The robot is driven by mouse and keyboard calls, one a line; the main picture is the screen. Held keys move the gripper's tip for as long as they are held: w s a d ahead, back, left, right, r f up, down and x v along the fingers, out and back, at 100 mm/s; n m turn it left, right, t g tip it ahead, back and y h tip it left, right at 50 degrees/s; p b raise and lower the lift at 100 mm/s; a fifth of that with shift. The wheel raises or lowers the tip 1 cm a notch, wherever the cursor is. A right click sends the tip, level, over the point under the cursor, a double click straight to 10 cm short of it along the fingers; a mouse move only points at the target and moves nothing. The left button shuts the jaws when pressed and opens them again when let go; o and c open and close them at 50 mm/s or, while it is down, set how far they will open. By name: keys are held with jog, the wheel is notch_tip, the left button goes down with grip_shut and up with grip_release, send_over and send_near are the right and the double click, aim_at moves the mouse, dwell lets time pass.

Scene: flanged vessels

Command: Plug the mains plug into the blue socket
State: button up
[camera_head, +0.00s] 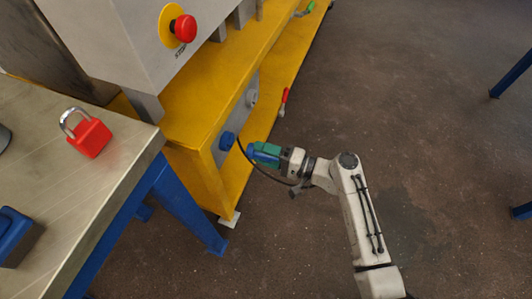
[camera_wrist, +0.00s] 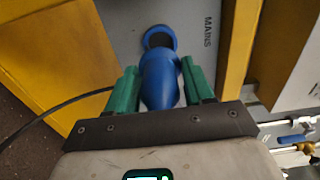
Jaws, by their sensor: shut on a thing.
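My gripper (camera_head: 266,154) has green fingers, and they are shut on the blue mains plug (camera_head: 253,150). In the wrist view the plug (camera_wrist: 160,80) sits between the fingers, with a black cable running off to the left. The blue socket (camera_head: 227,141) is on a grey panel in the yellow machine base. In the wrist view the socket (camera_wrist: 159,36) shows its round blue rim and dark opening, just beyond the plug's front end. The plug points towards the socket. A small gap seems to lie between them, but the plug hides the socket's lower part.
A metal-topped bench (camera_head: 110,165) with a red padlock (camera_head: 89,137) stands at the left on blue legs. A red emergency button (camera_head: 184,28) is on the grey cabinet above. A red-handled lever (camera_head: 285,97) lies beyond the socket panel.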

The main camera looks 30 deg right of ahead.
aim_at(249, 149)
jog(key=shift+b+x, duration=0.35)
jog(key=shift+x, duration=1.85)
jog(key=shift+w+a, duration=0.15)
jog(key=shift+w, duration=0.1)
jog(key=shift+w+a, duration=0.2)
jog(key=shift+w, duration=0.05)
jog(key=shift+w+a+b, duration=0.3)
jog(key=shift+w+b, duration=0.05)
jog(key=shift+w, duration=0.1)
jog(key=o, duration=1.5)
jog(key=p+v, duration=0.2)
jog(key=v, duration=0.8)
jog(key=shift+s+d, duration=0.2)
jog(key=shift+s, duration=0.05)
